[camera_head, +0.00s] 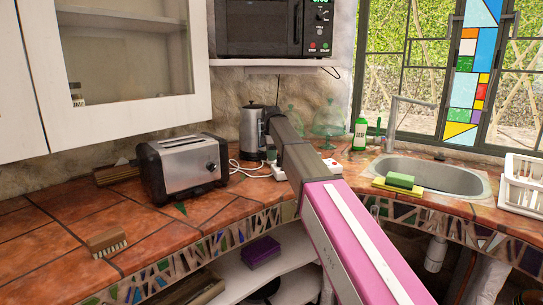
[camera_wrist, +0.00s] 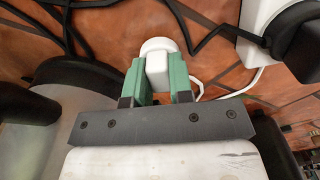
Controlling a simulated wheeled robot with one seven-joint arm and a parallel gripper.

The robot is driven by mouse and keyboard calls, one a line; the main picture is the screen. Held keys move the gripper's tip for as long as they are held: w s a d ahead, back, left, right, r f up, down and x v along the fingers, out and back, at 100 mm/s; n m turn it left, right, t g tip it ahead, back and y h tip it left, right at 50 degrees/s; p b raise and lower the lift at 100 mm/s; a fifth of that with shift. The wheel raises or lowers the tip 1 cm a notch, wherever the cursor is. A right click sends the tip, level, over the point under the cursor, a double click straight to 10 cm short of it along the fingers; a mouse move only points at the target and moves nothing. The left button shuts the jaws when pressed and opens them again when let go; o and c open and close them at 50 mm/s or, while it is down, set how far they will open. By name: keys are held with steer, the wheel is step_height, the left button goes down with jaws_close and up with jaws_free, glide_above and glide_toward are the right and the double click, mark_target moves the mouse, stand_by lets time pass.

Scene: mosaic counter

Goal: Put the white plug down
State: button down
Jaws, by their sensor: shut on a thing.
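The white plug (camera_wrist: 157,62) sits between the two green fingers of my gripper (camera_wrist: 158,78) in the wrist view. The fingers are shut on its sides, and its rounded end shows past the fingertips. A white cord runs from near the plug to the right. Terracotta tiles lie beneath; I cannot tell whether the plug touches them. In the head view my arm reaches to the back of the counter, beside the kettle, and mostly hides the gripper and plug. A white power strip (camera_head: 330,166) lies right of my arm; a white block with a black plug shows in the wrist view (camera_wrist: 262,18).
The kettle (camera_head: 251,131) stands close by; it fills the left of the wrist view (camera_wrist: 92,95). A toaster (camera_head: 182,168) stands left. A green bottle (camera_head: 360,134), sponge (camera_head: 399,181) and sink (camera_head: 440,176) are right. Black cords cross the tiles. The front-left counter is mostly clear.

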steer(key=c, duration=1)
jaws_free()
step_height(320, 180, up, 12)
steer(key=shift+r, duration=0.15)
